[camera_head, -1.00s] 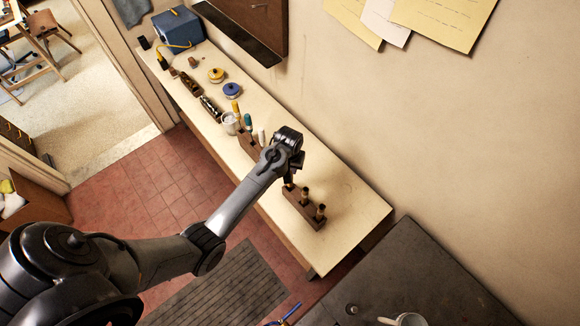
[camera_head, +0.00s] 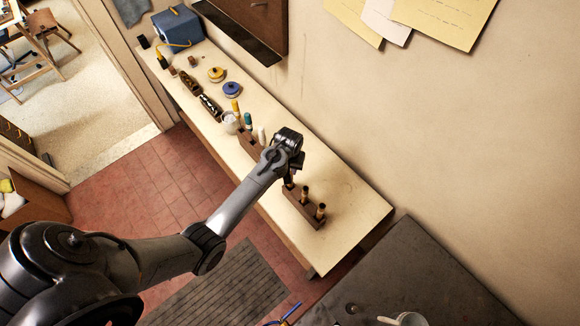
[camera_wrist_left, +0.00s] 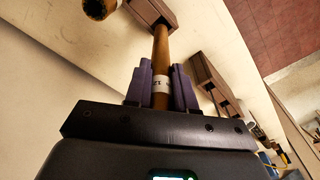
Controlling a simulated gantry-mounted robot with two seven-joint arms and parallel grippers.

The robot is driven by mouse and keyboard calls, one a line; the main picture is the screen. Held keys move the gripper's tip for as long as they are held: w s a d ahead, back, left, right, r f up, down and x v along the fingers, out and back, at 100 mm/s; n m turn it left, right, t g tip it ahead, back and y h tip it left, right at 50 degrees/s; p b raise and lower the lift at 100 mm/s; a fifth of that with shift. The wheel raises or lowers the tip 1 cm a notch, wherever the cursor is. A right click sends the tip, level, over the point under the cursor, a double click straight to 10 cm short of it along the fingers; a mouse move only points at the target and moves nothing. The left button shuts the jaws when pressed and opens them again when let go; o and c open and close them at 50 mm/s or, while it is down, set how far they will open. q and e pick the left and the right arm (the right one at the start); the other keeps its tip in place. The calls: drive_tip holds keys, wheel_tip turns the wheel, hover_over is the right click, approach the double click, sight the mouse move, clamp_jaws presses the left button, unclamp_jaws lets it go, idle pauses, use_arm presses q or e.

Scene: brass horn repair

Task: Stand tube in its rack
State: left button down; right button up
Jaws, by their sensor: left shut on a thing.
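My left gripper (camera_head: 293,172) is over the near part of the bench, at the far-left end of a dark wooden rack (camera_head: 306,210). In the left wrist view its purple fingers (camera_wrist_left: 160,88) are shut on a brass tube (camera_wrist_left: 160,50) with a white marked band. The tube's far end meets the wooden rack (camera_wrist_left: 146,10); I cannot tell how deep it sits. In the head view the held tube is mostly hidden beneath my gripper. Two other brass tubes, one in the middle (camera_head: 304,193) and one at the near end (camera_head: 320,211), stand in the rack. My right gripper is not in view.
A second wooden block (camera_head: 249,146) with coloured handles stands just beyond my gripper. The bench top (camera_head: 355,205) right of the rack is clear, against the wall.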

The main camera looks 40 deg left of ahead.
use_arm(q)
drive_tip(key=shift+f+b, duration=0.5)
drive_tip(key=shift+f, duration=0.65)
drive_tip(key=shift+f+b, duration=0.65)
drive_tip(key=shift+f, duration=0.7)
drive_tip(key=shift+f+b, duration=0.35)
drive_tip(key=shift+f, duration=0.25)
drive_tip(key=shift+f+b, duration=0.55)
drive_tip(key=shift+f, duration=0.55)
drive_tip(key=c, duration=0.9)
unclamp_jaws()
drive_tip(key=shift+o, duration=0.2)
wheel_tip(320, 180, up, 11)
drive_tip(key=shift+s+d+b, duration=0.2)
drive_tip(key=shift+s+b, duration=0.2)
drive_tip(key=shift+b, duration=0.05)
